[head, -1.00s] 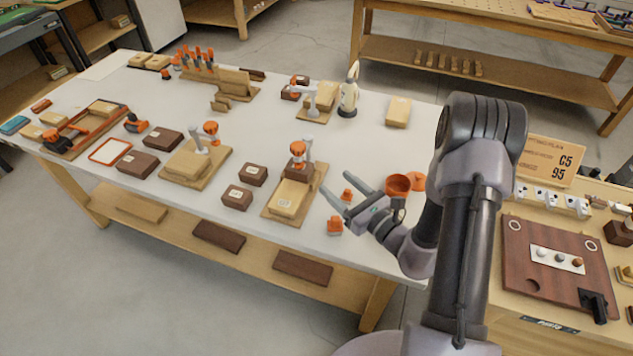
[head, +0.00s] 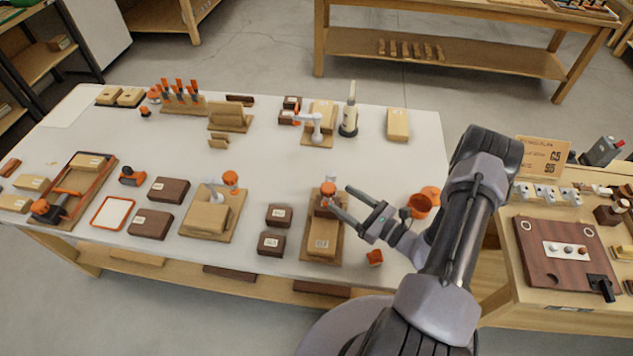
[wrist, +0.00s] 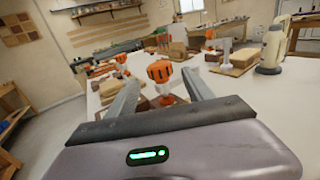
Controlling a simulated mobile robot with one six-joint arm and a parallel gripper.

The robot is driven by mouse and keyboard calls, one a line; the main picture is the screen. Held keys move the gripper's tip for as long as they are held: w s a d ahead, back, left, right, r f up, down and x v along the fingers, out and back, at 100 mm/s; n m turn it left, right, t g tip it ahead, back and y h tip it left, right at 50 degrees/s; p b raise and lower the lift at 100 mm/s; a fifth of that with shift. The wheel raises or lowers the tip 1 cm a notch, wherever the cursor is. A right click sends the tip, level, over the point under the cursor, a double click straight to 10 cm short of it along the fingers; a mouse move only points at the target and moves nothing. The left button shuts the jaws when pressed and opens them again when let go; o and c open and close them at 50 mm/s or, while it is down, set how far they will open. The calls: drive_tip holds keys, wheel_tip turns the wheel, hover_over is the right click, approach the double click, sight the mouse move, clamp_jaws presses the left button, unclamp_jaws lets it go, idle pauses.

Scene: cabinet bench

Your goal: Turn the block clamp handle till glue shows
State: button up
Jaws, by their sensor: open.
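A block clamp with an orange handle (head: 328,189) stands on a wooden board at the near right of the white bench. A pale labelled block (head: 322,236) lies in front of it on the same board. My gripper (head: 341,197) is open and reaches in from the right, its fingertips close to the handle. In the wrist view, the orange ribbed handle (wrist: 159,71) shows between and just beyond the two fingers. I cannot tell whether either finger touches it. No glue can be made out at the block.
A second clamp with an orange knob (head: 230,179) stands to the left, and another clamp (head: 316,124) behind. Dark blocks (head: 271,243) lie left of the near clamp. An orange cup (head: 419,205) and small orange piece (head: 375,257) are near my arm. A white bottle (head: 349,113) stands farther back.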

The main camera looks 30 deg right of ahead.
drive_tip(key=x, duration=0.9)
drive_tip(key=shift+b, duration=0.35)
clamp_jaws()
drive_tip(key=shift+h, duration=0.3)
drive_tip(key=m+h, duration=0.1)
drive_tip(key=m+t+h, duration=0.1)
drive_tip(key=h, duration=0.1)
drive_tip(key=m+h, duration=0.1)
drive_tip(key=shift+w+d+m+h, duration=0.1)
drive_tip(key=shift+d+m+h, duration=0.2)
drive_tip(key=shift+d, duration=0.05)
drive_tip(key=shift+d+m+h, duration=0.2)
drive_tip(key=shift+m+h, duration=0.45)
drive_tip(key=shift+h, duration=0.45)
drive_tip(key=shift+d+m+h, duration=0.15)
drive_tip(key=shift+m+h, duration=0.5)
drive_tip(key=shift+h, duration=0.45)
